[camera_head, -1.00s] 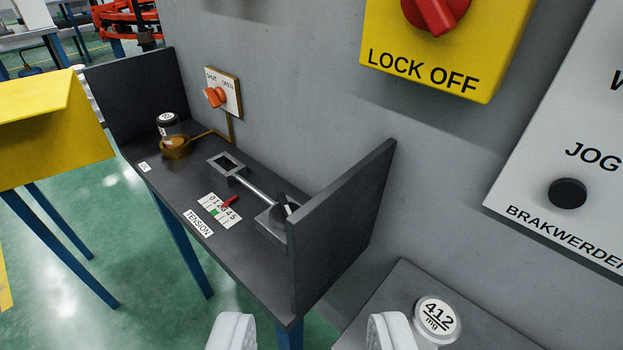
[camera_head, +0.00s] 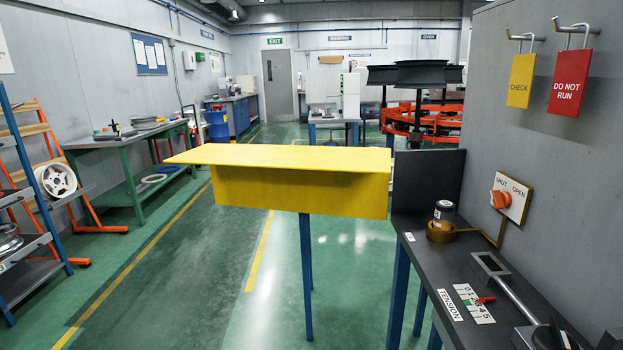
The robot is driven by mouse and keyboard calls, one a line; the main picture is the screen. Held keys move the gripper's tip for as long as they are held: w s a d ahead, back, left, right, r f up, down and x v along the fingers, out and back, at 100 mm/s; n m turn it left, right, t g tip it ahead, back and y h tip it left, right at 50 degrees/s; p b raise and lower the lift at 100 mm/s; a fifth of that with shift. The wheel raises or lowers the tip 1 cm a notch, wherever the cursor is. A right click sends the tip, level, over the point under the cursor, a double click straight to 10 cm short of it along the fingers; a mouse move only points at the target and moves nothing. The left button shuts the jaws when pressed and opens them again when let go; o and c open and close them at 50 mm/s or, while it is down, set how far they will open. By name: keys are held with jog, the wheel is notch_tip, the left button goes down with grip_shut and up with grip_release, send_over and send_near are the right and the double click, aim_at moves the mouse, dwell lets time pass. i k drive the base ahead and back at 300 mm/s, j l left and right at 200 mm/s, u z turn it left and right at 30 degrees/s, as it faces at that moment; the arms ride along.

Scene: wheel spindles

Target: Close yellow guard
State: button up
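The yellow guard (camera_head: 300,190) is in the middle of the view. It has a flat top plate and an upright face below it. It extends left from the dark bench (camera_head: 423,256), out over the green floor, and the bench top is uncovered. A blue post (camera_head: 306,275) stands under the guard. The guard's right end is close to the bench's dark end panel (camera_head: 428,180); I cannot tell how they join. My gripper is not in this view.
On the bench are a small jar (camera_head: 443,211), a tension scale (camera_head: 473,303) and a metal slide (camera_head: 490,265). An orange SHUT/OPEN knob (camera_head: 501,199) and hanging tags (camera_head: 570,82) are on the grey wall. A green workbench (camera_head: 125,145) and rack stand left. Floor between is clear.

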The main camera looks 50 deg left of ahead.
aim_at(345, 182)
jog(key=i+j+z, duration=0.25)
jog(key=j, duration=0.85)
jog(key=k+j+z, duration=0.1)
jog(key=j+z, duration=0.2)
jog(key=j, duration=0.75)
jog(key=j+z, duration=0.2)
jog(key=j, duration=0.25)
jog(key=j+z, duration=0.15)
jog(key=j, duration=0.3)
jog(key=k+j+z, duration=0.2)
jog(key=j, duration=0.2)
jog(key=j+z, duration=0.2)
jog(key=j, duration=0.25)
jog(key=k+j+z, duration=0.15)
jog(key=j, duration=0.25)
jog(key=k+j+z, duration=0.2)
jog(key=j, duration=0.2)
jog(key=j+z, duration=0.15)
jog(key=j, duration=0.35)
jog(key=k+j+z, duration=0.15)
jog(key=j, duration=0.35)
jog(key=k+j+z, duration=0.15)
jog(key=j, duration=0.35)
jog(key=j+z, duration=0.15)
jog(key=j, duration=0.35)
jog(key=k+l+z, duration=0.15)
jog(key=k+l, duration=0.75)
jog(key=k, duration=0.2)
